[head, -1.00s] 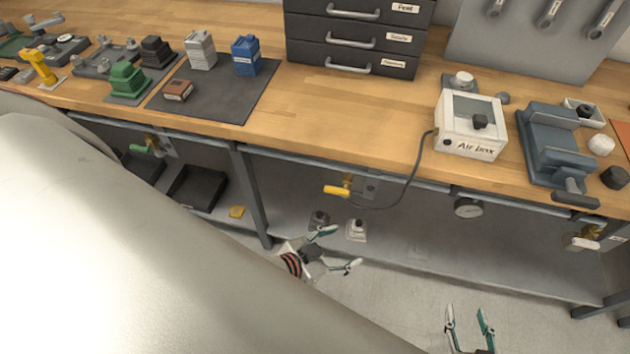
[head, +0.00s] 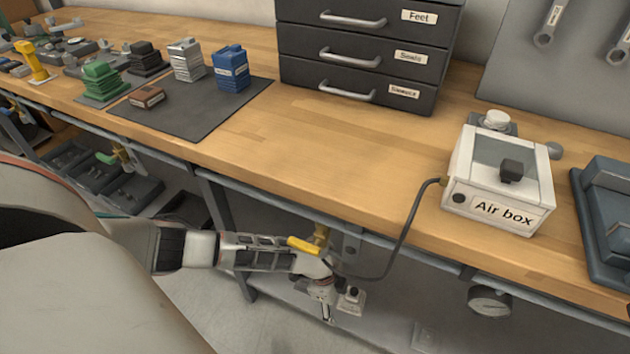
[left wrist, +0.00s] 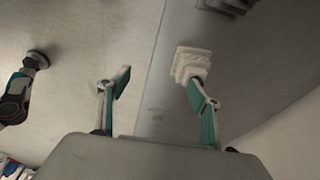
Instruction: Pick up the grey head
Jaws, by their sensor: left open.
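My left gripper (head: 328,316) hangs below the front edge of the bench, at the lower shelf. In the left wrist view its two fingers (left wrist: 155,92) are apart with nothing between them. A pale stepped piece with a knob (head: 351,301) is just right of the gripper; in the left wrist view (left wrist: 190,62) it shows beyond the right finger. A dark grey piece (left wrist: 225,5) is at the top edge of that view; in the head view my gripper mostly hides it. On the bench stand a light grey ribbed block (head: 187,61) and a dark grey one (head: 147,58). My right gripper is out of view.
The bench edge overhangs the shelf. A yellow-handled valve (head: 303,245) and a cable from the Air box (head: 500,190) are close to my left arm. A gauge (head: 490,301) hangs at right. The bench middle is clear.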

